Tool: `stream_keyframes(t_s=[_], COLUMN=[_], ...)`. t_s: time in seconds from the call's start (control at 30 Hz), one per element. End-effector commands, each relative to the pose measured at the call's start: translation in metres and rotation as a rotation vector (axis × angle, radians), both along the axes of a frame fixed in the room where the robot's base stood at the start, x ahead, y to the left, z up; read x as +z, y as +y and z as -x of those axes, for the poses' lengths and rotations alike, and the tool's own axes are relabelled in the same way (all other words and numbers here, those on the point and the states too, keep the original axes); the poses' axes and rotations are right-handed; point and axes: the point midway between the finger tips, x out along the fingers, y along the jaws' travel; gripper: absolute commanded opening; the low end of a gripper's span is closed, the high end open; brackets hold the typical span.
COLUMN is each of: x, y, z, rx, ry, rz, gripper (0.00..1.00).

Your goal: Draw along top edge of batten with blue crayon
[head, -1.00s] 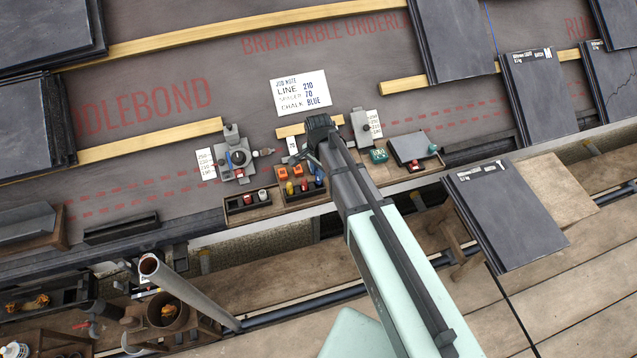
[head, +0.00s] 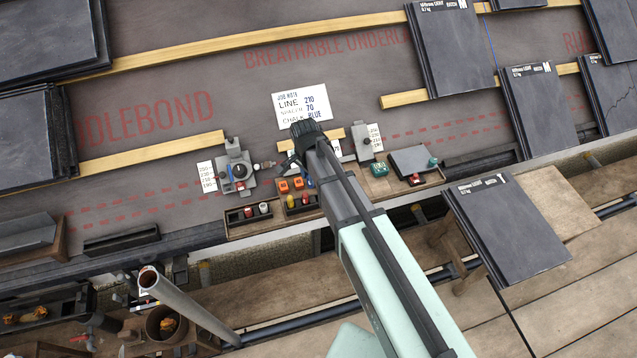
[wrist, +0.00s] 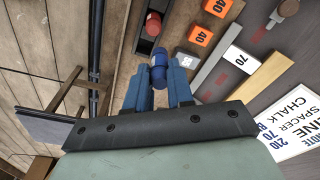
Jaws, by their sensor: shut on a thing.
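A blue crayon (wrist: 158,72) is held between the two blue fingers of my gripper (wrist: 159,78) in the wrist view; the jaws are shut on it. In the head view my gripper (head: 297,165) is over the work tray, just below the job note, and my wrist hides most of it. Pale wooden battens run across the roof: a long upper one (head: 250,38), a lower left one (head: 150,154), a lower right one (head: 403,98) and a short piece (head: 335,134) below the note, partly hidden. I cannot tell whether the crayon touches anything.
The job note (head: 299,101) reads line 210, spacer 70, chalk blue. Orange spacers (head: 291,185) and a red crayon (wrist: 153,24) sit in the tray. A grey clamp-like tool (head: 236,167) stands left, another (head: 366,141) right. Slates (head: 540,100) lie right.

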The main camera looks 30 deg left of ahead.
Motion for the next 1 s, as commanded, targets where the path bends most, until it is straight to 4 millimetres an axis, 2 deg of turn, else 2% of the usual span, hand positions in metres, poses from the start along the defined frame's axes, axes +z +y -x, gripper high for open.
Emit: stream_keyframes(t_s=[0.03,0.1,0.27,0.43,0.57,0.7,1.0], x=[0.009,0.018,0.038,0.052,0.053,0.055,0.055], y=[0.024,0.049,0.102,0.149,0.162,0.166,0.168], z=[-0.008,-0.016,-0.041,-0.078,-0.091,-0.095,-0.097], rx=[0.015,0.031,0.092,0.279,0.443,0.588,0.736], ry=[-0.019,-0.037,-0.075,-0.117,-0.143,-0.168,-0.208], rz=[-0.003,-0.005,-0.008,-0.022,-0.039,-0.059,-0.09], gripper=[0.0,0.0,0.0,0.0,0.0,0.0,0.0])
